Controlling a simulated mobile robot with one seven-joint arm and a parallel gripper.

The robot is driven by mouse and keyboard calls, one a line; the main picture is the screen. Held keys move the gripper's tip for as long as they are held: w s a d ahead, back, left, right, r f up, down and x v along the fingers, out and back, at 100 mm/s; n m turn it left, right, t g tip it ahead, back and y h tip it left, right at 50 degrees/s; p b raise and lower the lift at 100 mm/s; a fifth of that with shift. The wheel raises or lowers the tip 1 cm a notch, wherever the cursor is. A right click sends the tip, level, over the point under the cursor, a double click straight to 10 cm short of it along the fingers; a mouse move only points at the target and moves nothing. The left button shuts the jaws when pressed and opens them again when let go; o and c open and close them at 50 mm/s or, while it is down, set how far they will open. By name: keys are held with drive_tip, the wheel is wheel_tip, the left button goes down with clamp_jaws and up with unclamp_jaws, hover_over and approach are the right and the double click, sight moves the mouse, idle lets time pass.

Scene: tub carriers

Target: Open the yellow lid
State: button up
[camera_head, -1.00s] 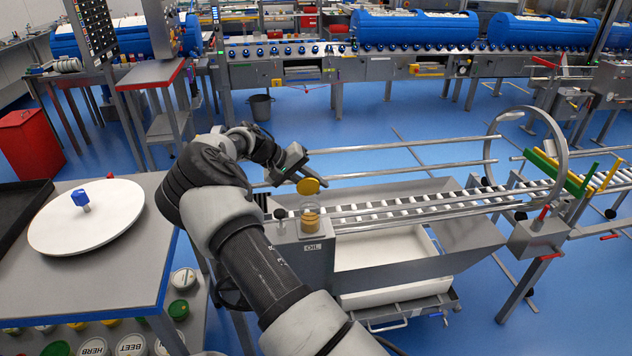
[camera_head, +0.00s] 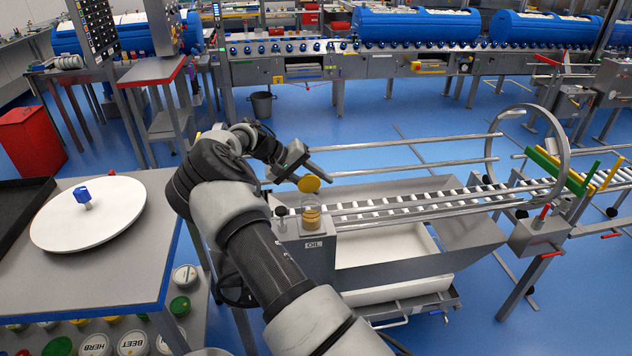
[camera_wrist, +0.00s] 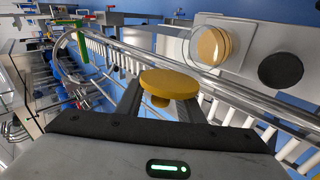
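The yellow lid (camera_head: 309,184) is a round disc, tilted, in the air just above a small clear jar (camera_head: 312,217) with amber contents. The jar stands on the grey box marked OIL (camera_head: 312,258). My gripper (camera_head: 299,170) is at the lid. The fingers appear closed on this knob. The jar (camera_wrist: 211,46) shows beyond, apart from the lid, with its mouth uncovered.
A black round knob (camera_head: 281,212) stands on the box left of the jar. A roller rail (camera_head: 400,208) and metal bars run to the right over a hopper (camera_head: 470,240). A table with a white disc (camera_head: 88,215) is at the left.

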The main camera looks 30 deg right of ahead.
drive_tip(key=v, duration=1.7)
drive_tip(key=shift+a, duration=0.2)
drive_tip(key=shift+r, duration=0.15)
drive_tip(key=s+d+r+t+y+p, duration=0.2)
drive_tip(key=s+r+y, duration=0.5)
drive_tip(key=s+r, duration=0.65)
drive_tip(key=s+a+n+t, duration=0.1)
drive_tip(key=s+a, duration=0.2)
drive_tip(key=s, duration=0.5)
drive_tip(key=s+a+r+n+t+y+p, duration=0.1)
drive_tip(key=s+a, duration=0.3)
drive_tip(key=s, duration=0.4)
drive_tip(key=s+a+n+t+p, duration=0.1)
drive_tip(key=s+a+t, duration=0.2)
drive_tip(key=s, duration=0.6)
drive_tip(key=shift+a+r+n+y, duration=0.15)
drive_tip(key=shift+a+n+y, duration=0.25)
drive_tip(key=shift+a, duration=0.3)
drive_tip(key=shift+s+a, duration=0.1)
